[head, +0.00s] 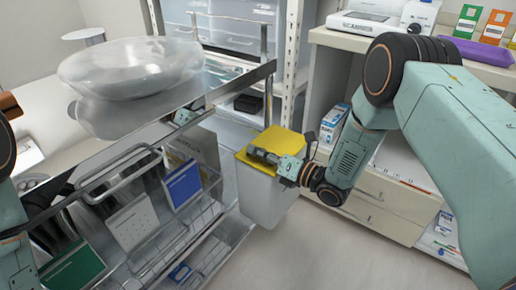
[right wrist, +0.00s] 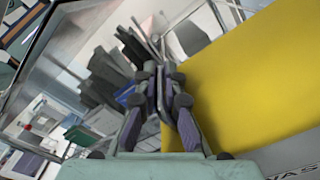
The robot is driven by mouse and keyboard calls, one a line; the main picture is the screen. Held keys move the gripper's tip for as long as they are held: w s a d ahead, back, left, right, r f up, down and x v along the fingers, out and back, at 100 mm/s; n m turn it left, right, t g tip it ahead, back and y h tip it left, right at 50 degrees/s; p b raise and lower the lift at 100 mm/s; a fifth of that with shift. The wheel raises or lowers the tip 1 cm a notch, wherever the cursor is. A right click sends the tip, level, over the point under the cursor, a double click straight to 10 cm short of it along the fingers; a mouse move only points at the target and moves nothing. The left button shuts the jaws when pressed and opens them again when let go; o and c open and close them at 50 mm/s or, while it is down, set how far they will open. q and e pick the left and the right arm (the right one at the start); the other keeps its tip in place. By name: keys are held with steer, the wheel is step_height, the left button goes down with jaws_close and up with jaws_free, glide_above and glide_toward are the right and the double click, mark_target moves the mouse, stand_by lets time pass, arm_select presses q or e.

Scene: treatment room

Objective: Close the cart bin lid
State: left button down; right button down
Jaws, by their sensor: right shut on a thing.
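The cart bin (head: 268,201) is a pale grey box at the end of the wire cart, with a yellow lid (head: 287,143) at its top. I cannot tell whether the lid lies fully flat on the rim. My right gripper (head: 264,155) is at the lid's left part in the head view. In the right wrist view the lid (right wrist: 250,85) fills the right side, and my right gripper's fingers (right wrist: 160,85) are together at its edge, shut on it. The exact grip is hidden by the fingers.
The metal cart (head: 150,165) holds folders and wire baskets, with a clear bulging bag (head: 132,68) on top. A drawer cabinet (head: 385,205) stands right of the bin. Shelves (head: 235,45) are behind. Bare floor (head: 305,255) lies in front.

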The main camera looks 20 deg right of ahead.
steer(key=shift+s+a+f, duration=0.1)
steer(key=shift+f, duration=0.1)
steer(key=c, duration=1.5)
jaws_free()
steer(key=shift+o, duration=0.2)
steer(key=v, duration=1.2)
